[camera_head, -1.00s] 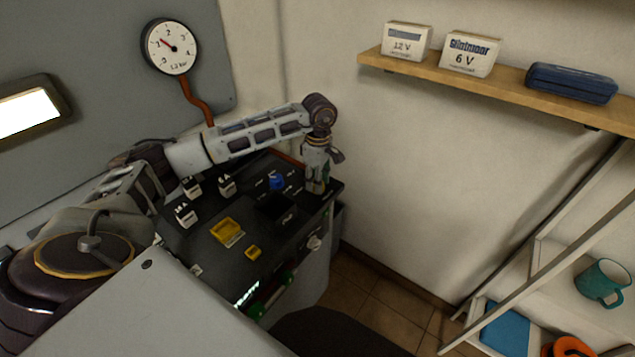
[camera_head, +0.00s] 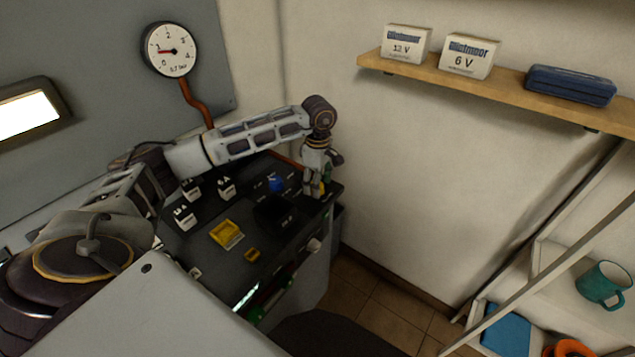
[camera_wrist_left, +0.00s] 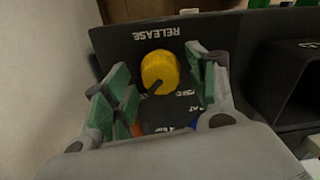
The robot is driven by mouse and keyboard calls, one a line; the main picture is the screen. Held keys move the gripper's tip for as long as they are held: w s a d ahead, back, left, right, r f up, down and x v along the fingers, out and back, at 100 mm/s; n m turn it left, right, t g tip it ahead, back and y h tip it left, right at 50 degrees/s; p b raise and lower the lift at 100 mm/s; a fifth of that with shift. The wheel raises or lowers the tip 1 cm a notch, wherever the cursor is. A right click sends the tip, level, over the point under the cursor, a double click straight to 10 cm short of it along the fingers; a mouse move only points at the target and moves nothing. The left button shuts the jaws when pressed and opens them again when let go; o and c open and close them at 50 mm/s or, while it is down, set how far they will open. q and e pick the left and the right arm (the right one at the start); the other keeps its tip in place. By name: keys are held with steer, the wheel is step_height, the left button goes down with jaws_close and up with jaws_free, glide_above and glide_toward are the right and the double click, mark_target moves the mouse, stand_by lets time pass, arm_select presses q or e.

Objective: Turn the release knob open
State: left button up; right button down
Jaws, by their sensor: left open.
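The release knob (camera_wrist_left: 160,72) is a round yellow knob with a dark pointer mark, on a black panel under the upside-down word RELEASE in the left wrist view. My left gripper (camera_wrist_left: 165,88) is open, with its green-padded fingers on either side of the knob and a visible gap at each side. In the head view my left gripper (camera_head: 314,188) points down at the far right end of the black console (camera_head: 205,262), and mostly hides the knob there. My right gripper is not in view.
A gauge (camera_head: 171,50) on the grey wall panel reads low. The console carries a blue knob (camera_head: 276,184), a yellow block (camera_head: 226,234) and several white labelled blocks. A wooden shelf (camera_head: 500,85) holds two white boxes and a blue case.

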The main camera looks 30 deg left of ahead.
arm_select(q)
steer(key=shift+r, duration=0.1)
step_height(320, 180, up, 12)
steer(key=shift+w, duration=0.15)
stand_by(0.6)
stand_by(0.5)
